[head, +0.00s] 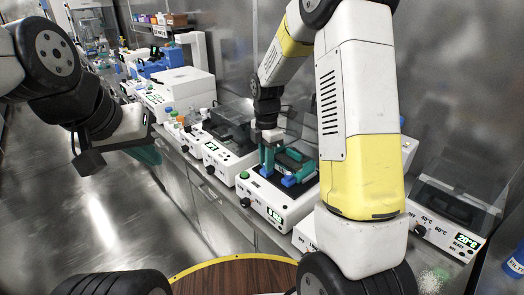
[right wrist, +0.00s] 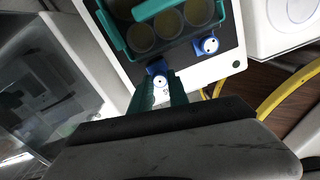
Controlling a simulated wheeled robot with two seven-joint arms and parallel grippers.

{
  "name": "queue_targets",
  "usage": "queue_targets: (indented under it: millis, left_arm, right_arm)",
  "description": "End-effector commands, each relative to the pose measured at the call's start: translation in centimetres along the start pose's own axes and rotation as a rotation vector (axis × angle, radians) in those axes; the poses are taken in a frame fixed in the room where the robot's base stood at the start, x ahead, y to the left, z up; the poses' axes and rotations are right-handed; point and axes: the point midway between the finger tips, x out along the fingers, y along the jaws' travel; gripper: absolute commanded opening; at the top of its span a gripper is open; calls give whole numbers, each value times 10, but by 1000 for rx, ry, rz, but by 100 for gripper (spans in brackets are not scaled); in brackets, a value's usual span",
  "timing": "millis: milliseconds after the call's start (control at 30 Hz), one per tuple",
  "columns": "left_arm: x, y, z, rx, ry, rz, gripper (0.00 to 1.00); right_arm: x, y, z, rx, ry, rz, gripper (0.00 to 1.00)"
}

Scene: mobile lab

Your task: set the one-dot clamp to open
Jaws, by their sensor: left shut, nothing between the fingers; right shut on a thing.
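A white device (head: 268,205) with a green-lit display carries a teal rack (head: 292,160) on its dark top. Two blue clamps sit at the rack's near side: one (head: 266,171) by my right gripper, the other (head: 289,181) to its right. In the right wrist view the teal fingers of my right gripper (right wrist: 160,92) are shut on the left blue clamp (right wrist: 157,68), at its white dotted face. The other blue clamp (right wrist: 207,45) stands free. Dot counts are too small to tell surely. My left gripper (head: 150,156) is shut and empty, out over the floor.
More white devices (head: 222,158) line the bench to the left. A heater with a clear lid (head: 450,215) stands at the right. In the right wrist view a yellow-edged wooden surface (right wrist: 300,103) lies at the right, and round wells fill the rack. Open floor (head: 90,220) lies at the left.

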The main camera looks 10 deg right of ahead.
Motion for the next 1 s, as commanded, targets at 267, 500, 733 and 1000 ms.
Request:
queue_targets:
  millis: [267, 500, 733, 1000]
  left_arm:
    - [0, 0, 0, 0, 0, 0, 0]
    - [0, 0, 0, 0, 0, 0, 0]
    - [0, 0, 0, 0, 0, 0, 0]
    - [0, 0, 0, 0, 0, 0, 0]
  right_arm:
    - [0, 0, -4, -2, 5, -1, 43]
    - [-1, 0, -2, -1, 4, -1, 43]
    - [-28, 1, -2, -1, 2, 4, 43]
    - [-69, 1, -2, -2, 3, 2, 43]
